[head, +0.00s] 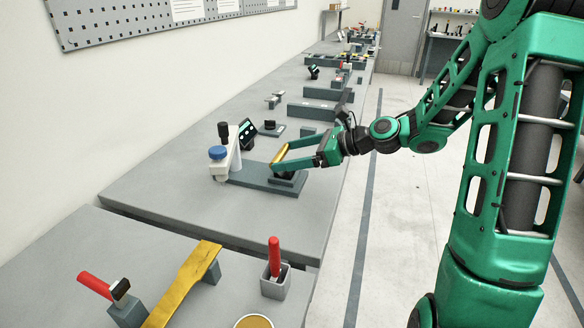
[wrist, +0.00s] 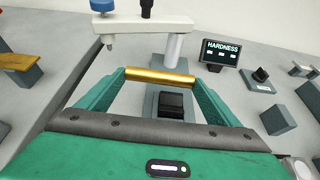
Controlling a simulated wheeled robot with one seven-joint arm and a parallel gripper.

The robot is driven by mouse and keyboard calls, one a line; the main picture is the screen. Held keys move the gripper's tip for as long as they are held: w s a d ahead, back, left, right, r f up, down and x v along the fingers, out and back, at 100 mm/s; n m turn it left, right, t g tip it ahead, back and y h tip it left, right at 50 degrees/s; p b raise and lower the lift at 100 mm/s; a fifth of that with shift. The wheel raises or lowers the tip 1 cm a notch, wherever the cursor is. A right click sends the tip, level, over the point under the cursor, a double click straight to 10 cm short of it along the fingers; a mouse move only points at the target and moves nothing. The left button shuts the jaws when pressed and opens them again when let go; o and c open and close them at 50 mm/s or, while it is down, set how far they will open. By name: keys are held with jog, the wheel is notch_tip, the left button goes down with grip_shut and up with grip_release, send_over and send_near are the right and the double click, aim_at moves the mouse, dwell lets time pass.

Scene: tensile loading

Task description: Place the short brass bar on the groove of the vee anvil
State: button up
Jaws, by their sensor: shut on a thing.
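The short brass bar (wrist: 160,76) is held crosswise between my gripper's fingertips in the wrist view. In the head view the bar (head: 280,154) shows as a gold strip at the tips of my green gripper (head: 283,156). The gripper is shut on it, above the bench. A dark block, which looks like the vee anvil (wrist: 171,103), sits on a grey base just below and in front of the bar in the wrist view. In the head view the anvil (head: 287,178) is partly hidden by my gripper. The bar appears apart from the block; its groove is not clear.
The hardness tester (head: 220,160), white with a blue knob, stands just behind the base. A display reading HARDNESS (wrist: 222,53) stands to its right in the wrist view.

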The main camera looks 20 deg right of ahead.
aim_at(294, 175)
jog(key=w, duration=0.1)
jog(key=w+d+f, duration=0.1)
jog(key=w+f, duration=0.1)
jog(key=shift+d, duration=0.3)
jog(key=shift+f, duration=2.05)
jog(key=o, duration=1.3)
jog(key=shift+d, duration=0.1)
